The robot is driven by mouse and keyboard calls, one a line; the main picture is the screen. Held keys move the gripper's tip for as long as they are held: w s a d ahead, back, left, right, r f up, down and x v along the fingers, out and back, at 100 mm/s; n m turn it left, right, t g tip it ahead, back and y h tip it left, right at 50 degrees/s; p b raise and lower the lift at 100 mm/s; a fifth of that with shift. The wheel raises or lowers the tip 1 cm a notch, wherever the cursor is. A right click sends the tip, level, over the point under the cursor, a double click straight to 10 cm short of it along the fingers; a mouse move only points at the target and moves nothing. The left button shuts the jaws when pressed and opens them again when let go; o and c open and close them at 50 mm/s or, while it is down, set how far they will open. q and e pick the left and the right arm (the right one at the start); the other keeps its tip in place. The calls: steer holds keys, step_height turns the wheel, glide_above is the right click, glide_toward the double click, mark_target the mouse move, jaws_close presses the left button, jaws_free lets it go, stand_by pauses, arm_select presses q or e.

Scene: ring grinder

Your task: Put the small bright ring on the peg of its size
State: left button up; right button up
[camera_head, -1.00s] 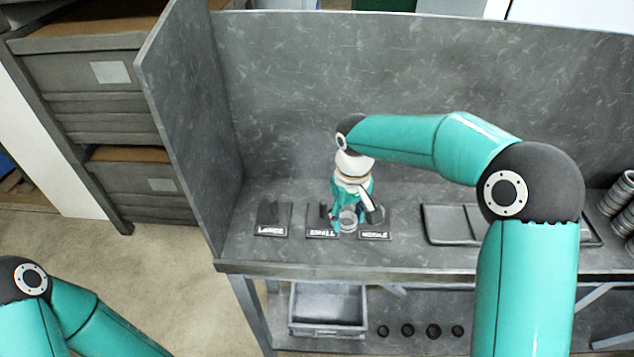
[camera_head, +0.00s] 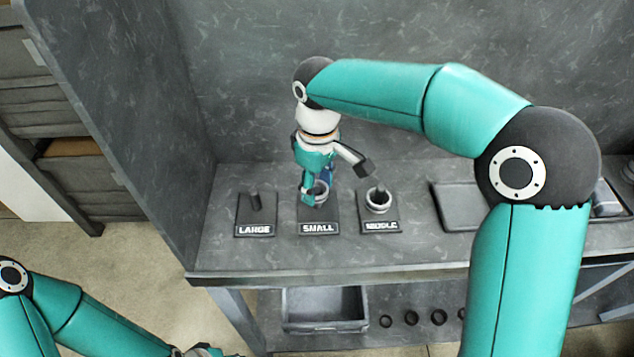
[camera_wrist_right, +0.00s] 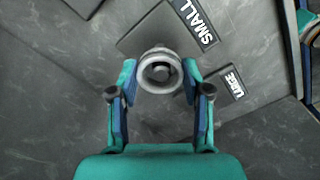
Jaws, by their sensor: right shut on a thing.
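My right gripper (camera_head: 314,192) is shut on the small bright ring (camera_head: 319,189), over the plate marked SMALL (camera_head: 318,228). The right wrist view shows the ring (camera_wrist_right: 160,70) between the two fingertips (camera_wrist_right: 158,84). A dark shape shows through the ring's opening, in line with the small peg; how far the ring is down on the peg I cannot tell. The plate marked LARGE (camera_head: 255,230) has a bare dark peg (camera_head: 255,201). The plate marked MIDDLE (camera_head: 381,226) has a bright ring (camera_head: 378,207) around its peg. Only a bit of my left gripper (camera_head: 205,351) shows at the bottom edge.
A grey tray (camera_head: 457,222) lies on the bench right of the plates, partly behind my right arm. The bench has a back wall and a left side wall. Below are an open bin (camera_head: 325,312) and several dark rings (camera_head: 411,318).

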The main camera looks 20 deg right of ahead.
steer(key=shift+f+b, duration=0.75)
steer(key=shift+f, duration=0.45)
arm_select(q)
step_height(320, 180, down, 2)
steer(key=shift+f, duration=0.1)
steer(key=shift+r+p, duration=0.25)
steer(key=shift+p, duration=0.05)
arm_select(e)
steer(key=shift+s, duration=0.15)
arm_select(q)
steer(key=shift+f+b, duration=0.4)
steer(key=shift+b, duration=0.05)
arm_select(e)
steer(key=shift+f, duration=0.55)
steer(key=o, duration=0.9)
arm_select(q)
steer(key=shift+r, duration=0.1)
arm_select(e)
steer(key=shift+r, duration=0.1)
step_height(320, 180, up, 11)
steer(key=p, duration=1)
arm_select(q)
step_height(320, 180, up, 10)
